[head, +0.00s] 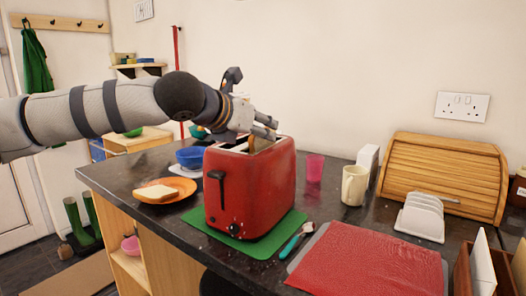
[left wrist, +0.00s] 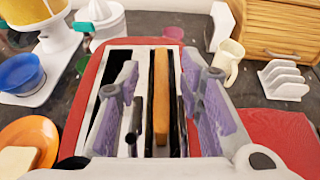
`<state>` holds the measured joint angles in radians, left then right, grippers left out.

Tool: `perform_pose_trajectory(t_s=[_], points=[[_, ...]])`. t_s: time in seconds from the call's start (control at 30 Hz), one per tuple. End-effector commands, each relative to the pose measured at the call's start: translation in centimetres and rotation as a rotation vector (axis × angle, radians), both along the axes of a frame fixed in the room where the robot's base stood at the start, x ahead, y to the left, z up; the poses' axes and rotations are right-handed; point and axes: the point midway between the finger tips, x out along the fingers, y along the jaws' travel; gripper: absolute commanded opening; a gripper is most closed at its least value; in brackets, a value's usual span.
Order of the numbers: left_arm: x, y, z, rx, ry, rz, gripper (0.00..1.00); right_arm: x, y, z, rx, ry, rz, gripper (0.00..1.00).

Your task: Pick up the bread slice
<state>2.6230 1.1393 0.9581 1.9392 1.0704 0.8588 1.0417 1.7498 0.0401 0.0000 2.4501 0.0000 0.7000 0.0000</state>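A browned bread slice (left wrist: 161,95) stands upright in the right-hand slot of the red toaster (head: 250,195), as the left wrist view shows. The other slot looks empty. My left gripper (head: 266,128) is above the toaster. In the left wrist view its two purple-padded fingers (left wrist: 163,105) are apart, one on each side of the slice, with a gap on both sides. How deep the fingertips reach is hard to tell. A second, pale bread slice (head: 156,193) lies on an orange plate (head: 182,188) left of the toaster. My right gripper is not seen.
The toaster stands on a green mat (head: 260,243) on the dark counter. Around it are a blue bowl (head: 190,157), a pink cup (head: 315,167), a cream mug (head: 354,185), a white toast rack (head: 421,217), a wooden bread bin (head: 445,172) and a red mat (head: 370,262).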

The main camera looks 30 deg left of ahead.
Motion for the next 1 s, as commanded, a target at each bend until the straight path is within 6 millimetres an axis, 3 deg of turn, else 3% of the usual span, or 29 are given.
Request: perform_pose_trajectory(t_s=[0.1,0.33,0.5,0.87,1.0], points=[[1.4,-0.1,-0.5,0.001,0.001,0.000,0.34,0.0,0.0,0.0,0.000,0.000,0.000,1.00],[1.6,-0.1,-0.6,0.001,-0.002,-0.001,0.34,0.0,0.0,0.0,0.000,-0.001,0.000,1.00],[1.6,-0.1,-0.6,0.001,-0.001,-0.001,0.00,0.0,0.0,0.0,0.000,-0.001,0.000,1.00],[1.5,-0.1,-0.4,0.001,-0.002,-0.001,0.00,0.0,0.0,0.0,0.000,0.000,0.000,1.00],[1.6,-0.1,0.8,0.002,-0.004,0.000,0.00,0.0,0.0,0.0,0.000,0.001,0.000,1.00]])
